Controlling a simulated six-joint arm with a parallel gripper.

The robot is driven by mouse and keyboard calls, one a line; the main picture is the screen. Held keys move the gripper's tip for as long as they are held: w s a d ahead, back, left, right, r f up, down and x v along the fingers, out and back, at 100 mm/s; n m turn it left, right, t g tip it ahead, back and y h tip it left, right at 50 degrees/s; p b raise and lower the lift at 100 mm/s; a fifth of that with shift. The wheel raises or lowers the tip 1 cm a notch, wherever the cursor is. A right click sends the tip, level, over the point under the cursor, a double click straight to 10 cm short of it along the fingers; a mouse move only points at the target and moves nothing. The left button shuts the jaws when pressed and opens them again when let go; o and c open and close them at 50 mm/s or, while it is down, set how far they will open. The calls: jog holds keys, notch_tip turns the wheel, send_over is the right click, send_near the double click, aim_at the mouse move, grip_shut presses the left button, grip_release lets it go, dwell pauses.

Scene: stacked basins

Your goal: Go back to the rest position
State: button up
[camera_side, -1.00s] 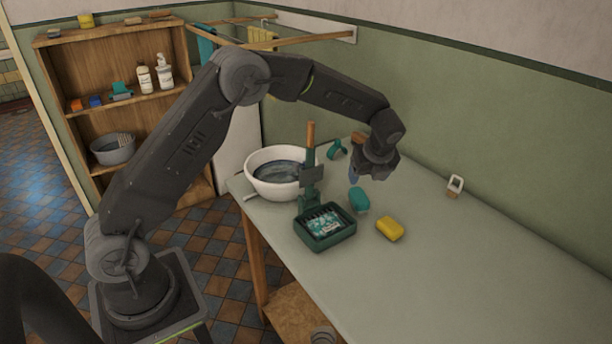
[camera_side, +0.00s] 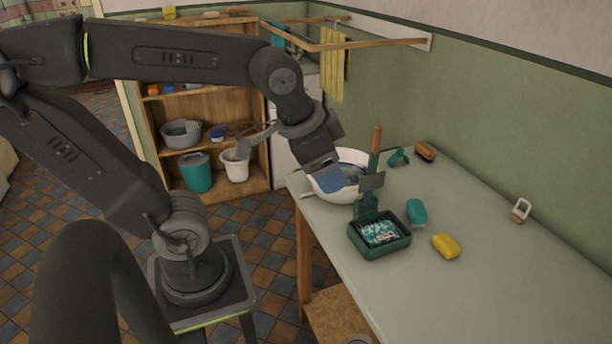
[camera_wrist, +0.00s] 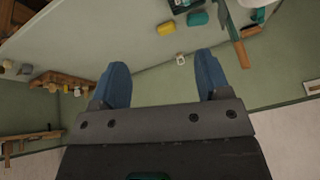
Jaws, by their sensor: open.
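My gripper (camera_side: 330,180) is raised on the folded-back arm and overlaps the left part of the white basin (camera_side: 375,158) in the side view. I cannot tell its exact height there. In the wrist view my gripper (camera_wrist: 163,78) has its two blue fingers wide apart, with nothing between them. The basin stands at the far left end of the table (camera_side: 500,290). A dark green tray (camera_side: 380,252) holding a patterned item stands in front of it. A teal sponge (camera_side: 416,212) and a yellow sponge (camera_side: 446,245) lie right of the tray.
A teal item (camera_side: 398,157) and a brown brush (camera_side: 424,151) lie near the wall. A wooden drying rack (camera_side: 370,44) juts out above the basin.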

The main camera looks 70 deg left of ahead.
jog(key=s, duration=0.1)
jog(key=s+f+n, duration=0.1)
jog(key=s+n, duration=0.1)
jog(key=shift+s+d+f, duration=0.15)
jog(key=shift+s+d, duration=0.1)
jog(key=shift+d, duration=0.1)
